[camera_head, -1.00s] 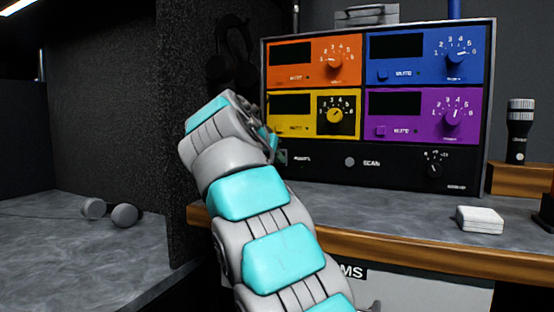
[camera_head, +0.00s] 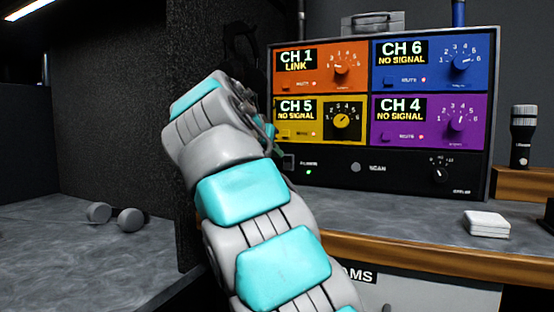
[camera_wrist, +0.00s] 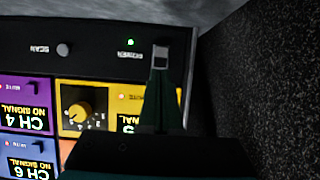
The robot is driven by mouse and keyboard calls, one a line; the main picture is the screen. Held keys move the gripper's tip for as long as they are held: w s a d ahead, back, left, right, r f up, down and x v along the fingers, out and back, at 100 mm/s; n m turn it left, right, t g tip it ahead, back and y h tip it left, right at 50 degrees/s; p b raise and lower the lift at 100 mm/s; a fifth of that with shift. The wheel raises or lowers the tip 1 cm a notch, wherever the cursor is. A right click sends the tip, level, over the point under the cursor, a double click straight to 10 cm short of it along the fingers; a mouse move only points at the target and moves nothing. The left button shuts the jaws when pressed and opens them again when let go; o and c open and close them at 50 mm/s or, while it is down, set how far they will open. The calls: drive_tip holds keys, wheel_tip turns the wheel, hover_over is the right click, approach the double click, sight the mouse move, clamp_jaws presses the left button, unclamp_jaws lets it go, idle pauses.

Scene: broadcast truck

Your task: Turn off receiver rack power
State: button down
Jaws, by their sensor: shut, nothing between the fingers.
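The receiver rack (camera_head: 375,155) stands on the counter with its panels facing me. All its displays are lit: CH 1 LINK, and CH 6, CH 5 and CH 4 with NO SIGNAL. The power switch (camera_head: 288,162) is at the rack's lower left, beside a lit green light (camera_head: 309,172). In the wrist view, which is upside down, the power switch (camera_wrist: 161,53) is directly beyond the tip of my gripper (camera_wrist: 164,76). My gripper is shut and empty. I cannot tell whether it touches the switch. In the head view my arm mostly hides the gripper.
A dark textured partition (camera_head: 120,120) stands close to the rack's left side. A scan button (camera_head: 355,167) and several knobs are on the rack. A white case (camera_head: 486,223) lies on the counter at right, near a black flashlight (camera_head: 523,135). Headphones (camera_head: 115,215) lie at left.

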drive_tip(key=v, duration=0.7)
drive_tip(key=shift+s+r+p, duration=0.3)
drive_tip(key=shift+r+p, duration=0.1)
drive_tip(key=shift+p, duration=0.05)
drive_tip(key=shift+a, duration=0.15)
drive_tip(key=shift+s+a+f+g, duration=0.1)
drive_tip(key=shift+a+f+g, duration=0.2)
drive_tip(key=shift+f, duration=0.35)
drive_tip(key=b, duration=0.1)
approach(288, 162)
drive_tip(key=w+f, duration=0.1)
drive_tip(key=w+d+f, duration=0.1)
drive_tip(key=w+f, duration=0.2)
drive_tip(key=w, duration=0.1)
drive_tip(key=shift+d+f, duration=0.25)
drive_tip(key=shift+f, duration=0.15)
